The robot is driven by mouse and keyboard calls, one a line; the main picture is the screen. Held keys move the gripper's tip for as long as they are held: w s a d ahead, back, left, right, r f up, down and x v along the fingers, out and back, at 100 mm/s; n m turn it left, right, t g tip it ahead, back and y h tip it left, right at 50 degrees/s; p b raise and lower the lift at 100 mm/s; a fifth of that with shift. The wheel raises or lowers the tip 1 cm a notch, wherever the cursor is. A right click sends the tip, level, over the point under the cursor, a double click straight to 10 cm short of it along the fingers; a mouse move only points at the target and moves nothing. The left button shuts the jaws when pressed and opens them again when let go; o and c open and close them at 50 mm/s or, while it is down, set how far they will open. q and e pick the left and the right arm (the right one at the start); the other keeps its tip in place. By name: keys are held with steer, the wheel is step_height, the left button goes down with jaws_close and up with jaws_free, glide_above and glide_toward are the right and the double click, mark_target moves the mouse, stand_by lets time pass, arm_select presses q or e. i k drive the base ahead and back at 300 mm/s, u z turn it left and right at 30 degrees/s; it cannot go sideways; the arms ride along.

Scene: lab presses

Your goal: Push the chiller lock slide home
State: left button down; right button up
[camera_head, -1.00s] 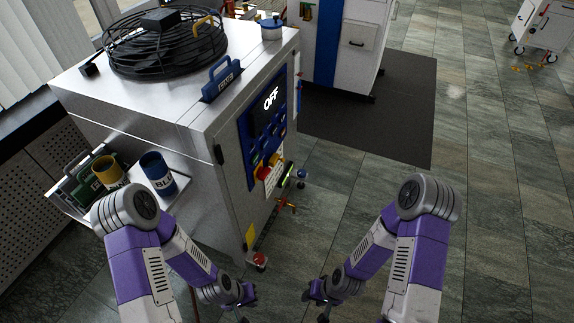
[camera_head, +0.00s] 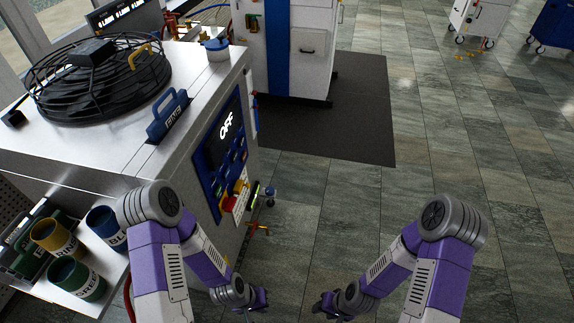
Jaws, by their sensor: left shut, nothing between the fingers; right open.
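The chiller (camera_head: 100,155) appears to be the silver cabinet at the left, with a black caged fan on top. Its blue front panel (camera_head: 213,185) has a display reading OFF. A red and yellow part (camera_head: 239,190) and a white tag sit at the panel's lower right. I cannot tell which part is the lock slide. A blue handle (camera_head: 167,116) stands on the top edge. My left gripper (camera_head: 262,298) is shut and empty, low in front of the chiller and apart from it. My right gripper (camera_head: 322,305) is open and empty, right of it over the floor.
A side shelf (camera_head: 112,287) on the chiller holds yellow, blue and green cups (camera_head: 77,279). Brass and red valve fittings (camera_head: 258,229) stick out at the lower front.

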mark_target(239, 185)
steer(key=z, duration=0.4)
steer(key=i, duration=0.95)
steer(key=u, duration=0.25)
